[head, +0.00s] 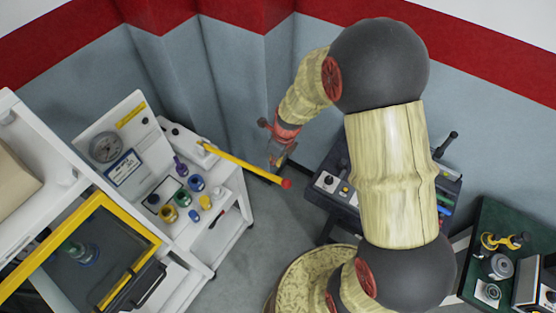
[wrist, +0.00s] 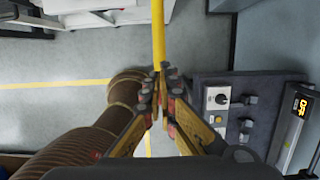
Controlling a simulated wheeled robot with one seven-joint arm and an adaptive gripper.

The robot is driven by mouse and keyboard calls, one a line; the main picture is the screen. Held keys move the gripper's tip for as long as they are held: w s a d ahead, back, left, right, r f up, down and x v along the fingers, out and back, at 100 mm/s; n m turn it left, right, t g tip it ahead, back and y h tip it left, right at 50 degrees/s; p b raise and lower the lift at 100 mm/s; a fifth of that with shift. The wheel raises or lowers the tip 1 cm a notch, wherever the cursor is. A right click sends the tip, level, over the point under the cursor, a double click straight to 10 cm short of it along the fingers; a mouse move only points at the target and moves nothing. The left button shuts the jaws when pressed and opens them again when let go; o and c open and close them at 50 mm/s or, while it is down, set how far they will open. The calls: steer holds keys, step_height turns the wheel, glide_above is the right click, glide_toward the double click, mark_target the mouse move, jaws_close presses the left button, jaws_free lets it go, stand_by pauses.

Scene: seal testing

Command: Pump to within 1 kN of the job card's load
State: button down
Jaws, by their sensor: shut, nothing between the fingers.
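The yellow pump lever (head: 245,166) slants down to the right from the white pump cart and ends in a red knob (head: 287,184). My gripper (head: 277,162) is just above the knob end in the head view. In the wrist view the lever (wrist: 158,35) runs up from my shut fingertips (wrist: 160,75), and its knob does not show there. I cannot tell whether the fingers touch the lever. The round gauge (head: 105,147) stands on the cart's back panel; its needle is too small to read. The blue-and-white card (head: 123,167) below it is unreadable.
Several coloured fittings (head: 181,198) stand on the cart top. A yellow-framed guard (head: 152,235) is in front. Grey floor (head: 255,225) is clear between.

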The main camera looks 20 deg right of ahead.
steer(key=f+b, duration=0.1)
steer(key=b, duration=0.5)
glide_above(270, 174)
steer(key=s, duration=0.1)
steer(key=f, duration=0.5)
steer(key=shift+d+f, duration=0.2)
steer(key=shift+d, duration=0.05)
step_height(270, 174, down, 16)
steer(key=b, duration=0.8)
steer(key=shift+s+d+r+b, duration=0.15)
steer(key=shift+s+r+b, duration=0.1)
steer(key=shift+b, duration=0.15)
